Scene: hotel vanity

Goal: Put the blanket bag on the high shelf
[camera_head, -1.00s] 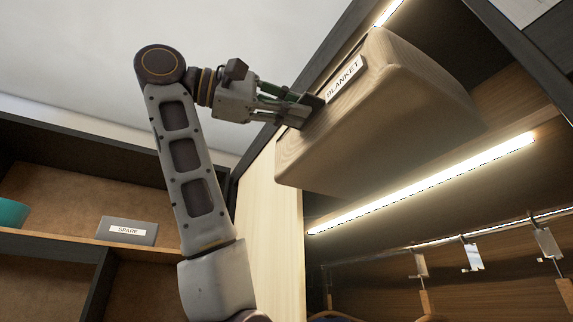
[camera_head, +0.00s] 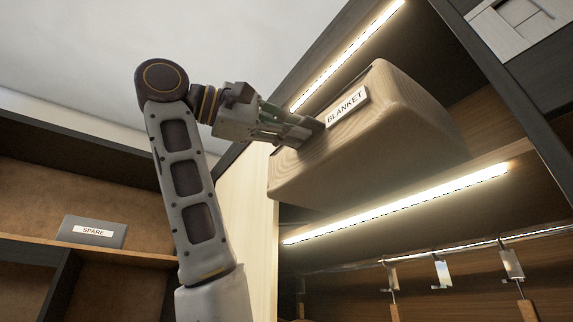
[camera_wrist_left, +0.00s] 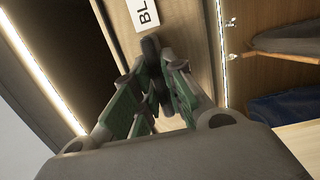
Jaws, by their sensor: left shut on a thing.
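The blanket bag (camera_head: 375,135) is a tan, wood-grained block with a white BLANKET label. In the head view it is tilted, at the opening of the high shelf (camera_head: 480,115), above the lit shelf edge. Its far part reaches into the shelf space; I cannot tell whether its underside touches the shelf. My left gripper (camera_head: 308,130) is shut on the bag's near left edge, beside the label. In the left wrist view, the fingers (camera_wrist_left: 158,85) meet at the bag (camera_wrist_left: 180,35), and part of the label shows. My right gripper is not in view.
A light strip (camera_head: 400,203) runs along the shelf's front edge, and another (camera_head: 345,55) runs above. Clips (camera_head: 442,272) hang from a rail below. A grey SPARE box (camera_head: 92,232) sits on a left shelf. A dark upright bounds the opening at right.

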